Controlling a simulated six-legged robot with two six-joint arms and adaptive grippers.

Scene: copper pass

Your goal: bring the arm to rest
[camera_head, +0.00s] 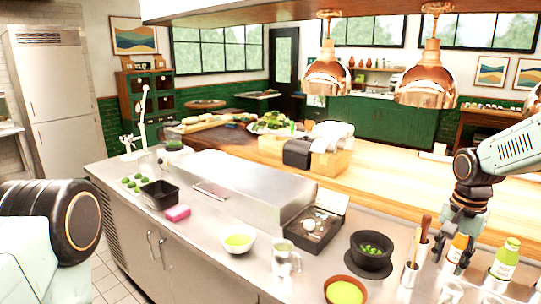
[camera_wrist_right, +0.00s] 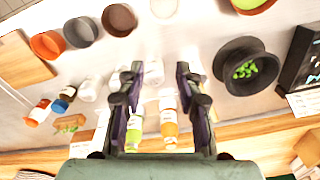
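My right gripper (camera_head: 464,228) hangs from its arm at the right of the head view, pointing down over the bottles at the counter's right end. In the right wrist view (camera_wrist_right: 160,75) its two dark fingers stand apart, with nothing held between them. Bottles with orange (camera_wrist_right: 169,128) and green contents show below and beyond the fingers. My left arm shows only as a pale link with a dark joint at the left edge of the head view; its gripper is out of frame.
A green-capped bottle (camera_head: 505,260) and wooden-handled tools in a holder (camera_head: 411,272) stand close to the right gripper. A black bowl (camera_head: 371,244), a glass jug (camera_head: 286,260) and a white bowl (camera_head: 239,239) stand on the steel counter. Copper lamps (camera_head: 427,80) hang above.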

